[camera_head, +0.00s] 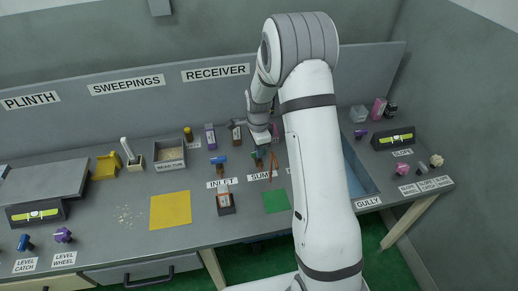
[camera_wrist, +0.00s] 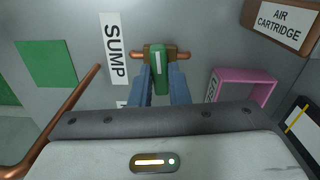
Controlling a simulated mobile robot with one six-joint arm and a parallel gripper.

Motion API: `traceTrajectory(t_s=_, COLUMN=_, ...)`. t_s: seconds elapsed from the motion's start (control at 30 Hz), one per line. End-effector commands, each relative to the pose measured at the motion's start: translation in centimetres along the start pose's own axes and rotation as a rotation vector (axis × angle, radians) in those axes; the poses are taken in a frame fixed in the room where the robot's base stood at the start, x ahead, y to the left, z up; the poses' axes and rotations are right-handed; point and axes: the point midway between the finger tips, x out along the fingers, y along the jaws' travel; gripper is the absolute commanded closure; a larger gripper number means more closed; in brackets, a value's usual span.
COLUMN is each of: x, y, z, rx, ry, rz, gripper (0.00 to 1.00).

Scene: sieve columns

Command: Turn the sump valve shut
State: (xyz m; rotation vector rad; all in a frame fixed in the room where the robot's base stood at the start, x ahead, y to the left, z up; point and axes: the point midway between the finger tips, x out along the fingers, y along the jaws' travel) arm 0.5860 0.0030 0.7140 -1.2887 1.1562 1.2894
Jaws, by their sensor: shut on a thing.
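The sump valve has a green handle (camera_wrist: 158,68) with a pale stripe, on a short copper pipe (camera_wrist: 182,55) above the SUMP label (camera_wrist: 115,50). In the wrist view the handle lies across the line of the pipe. My gripper (camera_wrist: 160,84) has its two blue-grey fingers on either side of the handle and is shut on it.
The blue inlet valve (camera_head: 219,160) stands left of the sump valve. A bent copper pipe (camera_wrist: 70,115) rises beside it. A pink holder (camera_wrist: 243,86) and the air cartridge box (camera_wrist: 280,25) are close by. A green mat (camera_head: 276,201) lies bare in front.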

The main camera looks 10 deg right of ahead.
Motion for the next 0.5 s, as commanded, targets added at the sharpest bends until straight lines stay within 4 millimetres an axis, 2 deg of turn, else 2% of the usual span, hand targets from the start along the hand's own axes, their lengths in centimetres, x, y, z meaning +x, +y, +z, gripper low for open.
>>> traceTrajectory(t_s=0.2, x=-0.09, y=-0.10, z=-0.01, rx=0.085, ry=0.001, rz=-0.003, gripper=1.00)
traceTrajectory(t_s=0.5, x=-0.11, y=-0.10, z=-0.01, rx=0.123, ry=0.000, rz=-0.003, gripper=1.00)
